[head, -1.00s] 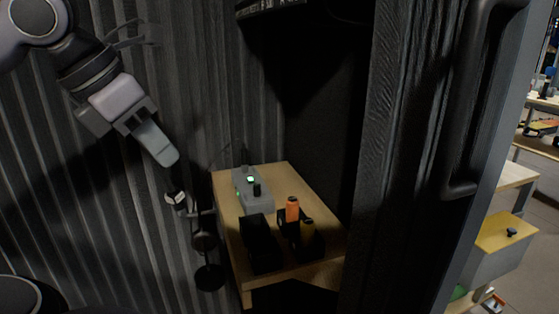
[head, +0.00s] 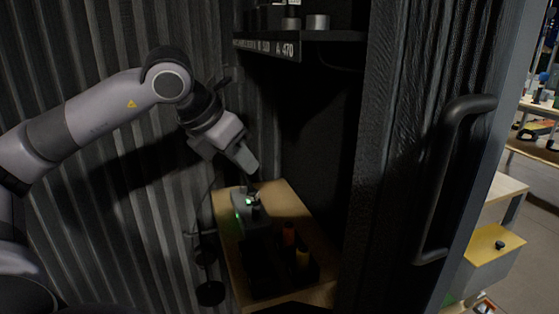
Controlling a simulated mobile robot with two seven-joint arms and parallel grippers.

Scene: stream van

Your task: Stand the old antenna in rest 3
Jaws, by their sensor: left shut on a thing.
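My left gripper (head: 248,165) points down over the back of a small wooden bench. It is shut on a slim dark piece with a white band (head: 255,198), which I take to be the antenna. Most of it is hidden by the fingers and shadow. The piece is just above a grey box (head: 247,222) with a green light and a black knob; I cannot tell whether they touch. No numbered rest can be read. Dark round discs (head: 210,293) hang low by the wall, left of the bench. My right gripper is not in view.
A door with a large handle (head: 455,180) closes in the right side. Corrugated wall (head: 100,190) stands at left.

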